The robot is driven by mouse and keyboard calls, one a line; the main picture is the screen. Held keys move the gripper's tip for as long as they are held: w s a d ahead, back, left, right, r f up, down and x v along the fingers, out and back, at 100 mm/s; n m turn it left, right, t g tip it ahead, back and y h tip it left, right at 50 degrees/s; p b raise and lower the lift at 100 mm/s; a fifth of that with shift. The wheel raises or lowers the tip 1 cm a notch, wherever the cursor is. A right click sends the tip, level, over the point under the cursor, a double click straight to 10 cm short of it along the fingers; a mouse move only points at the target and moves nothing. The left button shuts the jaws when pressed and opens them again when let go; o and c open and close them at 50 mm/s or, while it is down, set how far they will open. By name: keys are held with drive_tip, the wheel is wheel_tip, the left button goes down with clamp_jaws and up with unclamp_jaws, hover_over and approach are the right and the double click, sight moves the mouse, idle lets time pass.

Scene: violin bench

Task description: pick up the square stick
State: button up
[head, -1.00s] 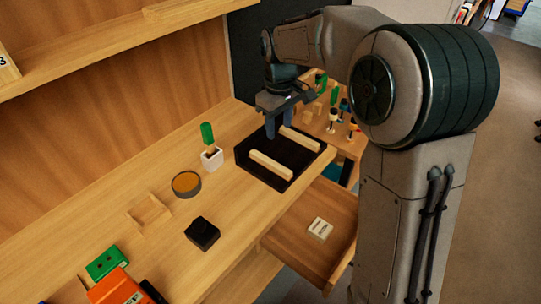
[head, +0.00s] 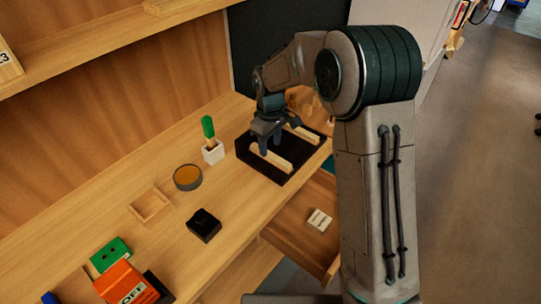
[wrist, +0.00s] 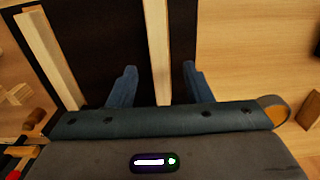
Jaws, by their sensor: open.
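Two pale wooden sticks lie in a black tray (head: 250,165) on the bench. The nearer stick (head: 281,163) also shows in the wrist view (wrist: 157,35), running between my fingers. The farther stick (head: 307,134) shows at the left of the wrist view (wrist: 48,50). My gripper (head: 271,146) is open over the tray, with one finger on either side of the nearer stick and gaps on both sides. Its fingertips (wrist: 159,70) show in the wrist view. How far they reach down beside the stick is unclear.
A white holder (head: 213,153) with a green-handled tool, a round orange-topped tin (head: 187,177), a shallow wooden tray (head: 150,204) and a black block (head: 204,225) stand left of the black tray. An open drawer (head: 290,240) juts out in front, holding a pale block (head: 319,220).

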sight(270, 154)
drive_tip(key=shift+f, duration=1.8)
clamp_jaws()
